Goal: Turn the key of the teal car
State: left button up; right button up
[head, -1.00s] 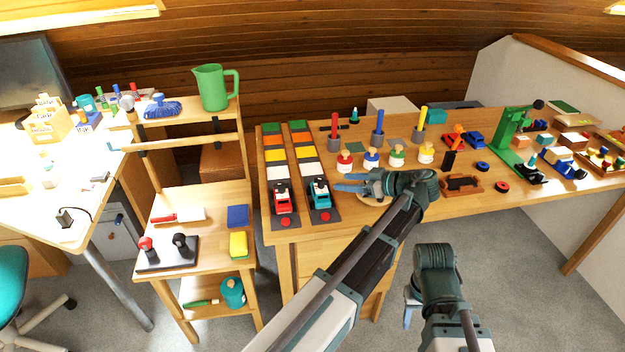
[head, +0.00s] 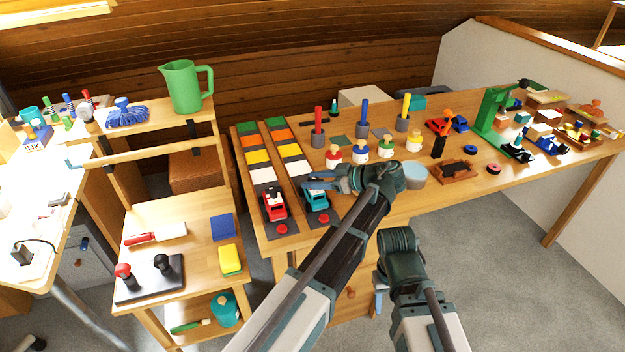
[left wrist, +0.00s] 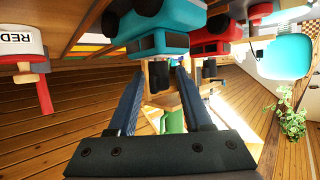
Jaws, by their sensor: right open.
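The teal car (head: 314,200) stands at the near end of the right striped lane on the workbench. My left gripper (head: 312,181) is beside and just above it, reaching in from the right. In the left wrist view the teal car (left wrist: 160,38) fills the top, beyond the fingertips. My left fingers (left wrist: 160,75) are apart, with a small dark part in the space between them. I cannot tell whether that part is the key or a wheel, or whether anything touches it. My right gripper (head: 378,278) hangs low in front of the bench, open, its fingers mostly hidden.
The red car (head: 273,206) stands close on the left, in the neighbouring lane. Red buttons (head: 310,219) sit at the lane ends. Several peg figures (head: 360,152) stand to the right, the red-based one near my left wrist.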

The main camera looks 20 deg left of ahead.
pick_arm(q)
grip_shut()
jog(key=m+t, duration=0.2)
jog(key=m+t+h, duration=0.1)
jog(key=shift+s+a, duration=0.1)
jog(key=shift+s, duration=0.15)
jog(key=m+t+h, duration=0.1)
jog(key=m+t, duration=0.1)
jog(key=t, duration=0.1)
jog(key=shift+m+h, duration=0.3)
jog(key=shift+h, duration=0.1)
jog(key=m+t+h, duration=0.2)
jog(key=m+h, duration=0.1)
jog(key=shift+w+t, duration=0.15)
jog(key=shift+t, duration=0.15)
jog(key=shift+w+m+t+h, duration=0.15)
jog(key=shift+m+t+h, duration=0.65)
jog(key=shift+m+h, duration=0.75)
jog(key=shift+m, duration=0.25)
